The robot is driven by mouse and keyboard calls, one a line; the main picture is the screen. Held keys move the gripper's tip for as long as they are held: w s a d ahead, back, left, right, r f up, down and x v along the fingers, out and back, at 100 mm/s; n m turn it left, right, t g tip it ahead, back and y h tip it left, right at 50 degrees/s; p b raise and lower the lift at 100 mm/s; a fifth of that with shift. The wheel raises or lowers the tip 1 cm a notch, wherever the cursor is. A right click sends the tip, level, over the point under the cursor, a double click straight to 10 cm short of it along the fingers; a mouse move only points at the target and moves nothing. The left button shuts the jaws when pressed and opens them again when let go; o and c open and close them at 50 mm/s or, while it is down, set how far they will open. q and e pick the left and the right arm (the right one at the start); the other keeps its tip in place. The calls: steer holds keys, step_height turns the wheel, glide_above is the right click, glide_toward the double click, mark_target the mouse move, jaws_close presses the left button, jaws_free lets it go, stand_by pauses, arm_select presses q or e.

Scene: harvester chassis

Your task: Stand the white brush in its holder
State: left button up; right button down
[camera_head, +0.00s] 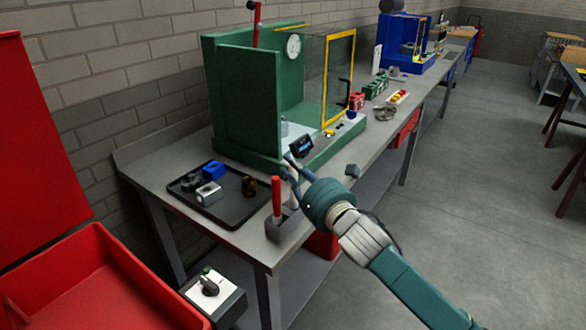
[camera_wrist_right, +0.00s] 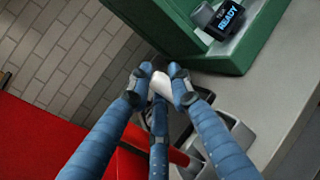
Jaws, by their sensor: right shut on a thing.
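The white brush (camera_wrist_right: 162,84) is held between the fingertips of my right gripper (camera_wrist_right: 160,82); only a short pale piece shows in the right wrist view. In the head view my right gripper (camera_head: 289,170) is above the near end of the bench, and a pale part (camera_head: 293,201) shows below it. The grey holder (camera_head: 287,228) stands below at the bench's front edge and also shows in the right wrist view (camera_wrist_right: 222,122). I cannot tell whether the brush's lower end is inside it. My left gripper is not in view.
A red handle (camera_head: 276,194) stands upright at the holder, close to my fingers. A black tray (camera_head: 233,217) with several small parts lies to the left. The green machine (camera_head: 236,105) and a small display (camera_head: 301,145) reading READY stand behind. A red bin (camera_head: 92,272) is front left.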

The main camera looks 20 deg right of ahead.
steer(key=c, duration=1.6)
jaws_free()
steer(key=shift+f, duration=0.1)
steer(key=shift+r, duration=0.2)
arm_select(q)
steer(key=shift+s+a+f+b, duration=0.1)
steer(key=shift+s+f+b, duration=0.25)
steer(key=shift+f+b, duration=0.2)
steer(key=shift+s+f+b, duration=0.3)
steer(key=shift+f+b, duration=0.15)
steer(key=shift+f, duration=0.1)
arm_select(e)
steer(key=shift+s+d, duration=0.4)
steer(key=shift+s, duration=1.55)
steer(key=shift+s+d, duration=0.4)
steer(key=shift+s, duration=1.6)
steer(key=shift+s+d, duration=0.4)
steer(key=shift+s, duration=1.55)
steer(key=shift+f, duration=0.1)
